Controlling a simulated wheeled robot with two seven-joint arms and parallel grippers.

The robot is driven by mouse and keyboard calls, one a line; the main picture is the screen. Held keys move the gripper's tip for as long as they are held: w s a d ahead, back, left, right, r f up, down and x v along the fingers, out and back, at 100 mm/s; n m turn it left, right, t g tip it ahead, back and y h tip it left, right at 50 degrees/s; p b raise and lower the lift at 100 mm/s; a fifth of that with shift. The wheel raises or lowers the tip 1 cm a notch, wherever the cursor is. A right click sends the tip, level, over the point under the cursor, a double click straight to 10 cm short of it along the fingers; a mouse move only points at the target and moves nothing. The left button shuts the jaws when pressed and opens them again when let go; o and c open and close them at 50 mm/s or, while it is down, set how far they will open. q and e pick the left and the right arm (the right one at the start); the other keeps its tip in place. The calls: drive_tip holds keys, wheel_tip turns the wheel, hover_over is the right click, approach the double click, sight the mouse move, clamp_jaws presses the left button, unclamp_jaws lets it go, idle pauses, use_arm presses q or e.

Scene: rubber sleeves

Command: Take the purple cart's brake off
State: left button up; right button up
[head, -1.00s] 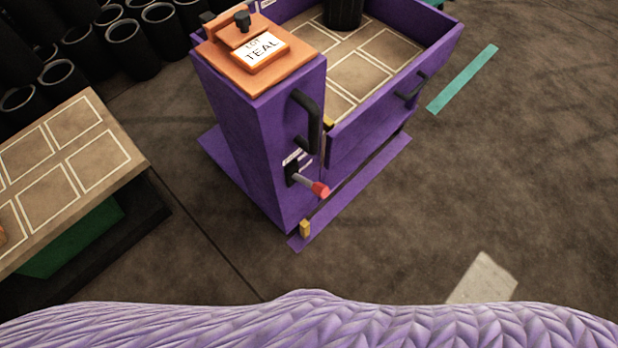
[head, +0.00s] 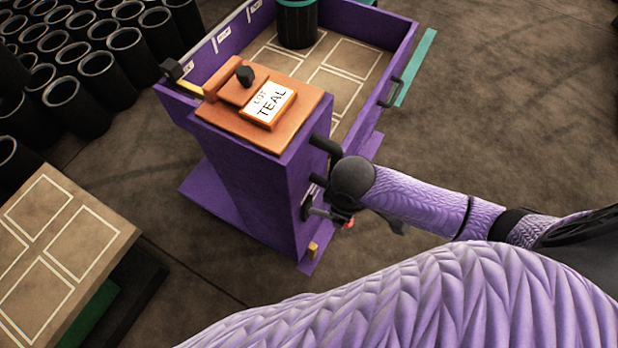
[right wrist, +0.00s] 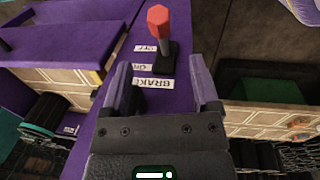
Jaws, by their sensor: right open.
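The purple cart (head: 235,170) stands ahead, with an orange top block labelled "LOT TEAL". Its brake lever (head: 322,213) sticks out low on the end post and ends in a red knob (head: 347,222), partly hidden by my right arm. In the right wrist view, the red knob (right wrist: 158,20) rises beyond the fingertips, next to the OFF, ON and BRAKE labels (right wrist: 153,83). I cannot tell its setting for sure. My right gripper (right wrist: 160,68) is open and empty, its fingers pointing toward the lever without holding it. My left gripper is not in view.
A black cart handle (head: 326,147) sits just above the lever, close to my right wrist. A table with outlined squares (head: 75,255) stands at left. Several black sleeves (head: 70,100) stand behind it. A dark, teal-banded container (head: 297,25) is in the cart. Floor on the right is clear.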

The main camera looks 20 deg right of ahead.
drive_tip(key=shift+f+b, duration=0.2)
drive_tip(key=shift+b, duration=0.15)
drive_tip(key=f+b, duration=0.2)
drive_tip(key=f, duration=0.1)
drive_tip(key=f+b, duration=0.1)
drive_tip(key=f, duration=0.2)
drive_tip(key=d+f+b, duration=0.1)
drive_tip(key=f+b, duration=0.1)
drive_tip(key=f, duration=0.1)
drive_tip(key=shift+w+b, duration=0.25)
drive_tip(key=shift+b, duration=0.1)
drive_tip(key=shift+c, duration=0.2)
drive_tip(key=c, duration=0.7)
clamp_jaws()
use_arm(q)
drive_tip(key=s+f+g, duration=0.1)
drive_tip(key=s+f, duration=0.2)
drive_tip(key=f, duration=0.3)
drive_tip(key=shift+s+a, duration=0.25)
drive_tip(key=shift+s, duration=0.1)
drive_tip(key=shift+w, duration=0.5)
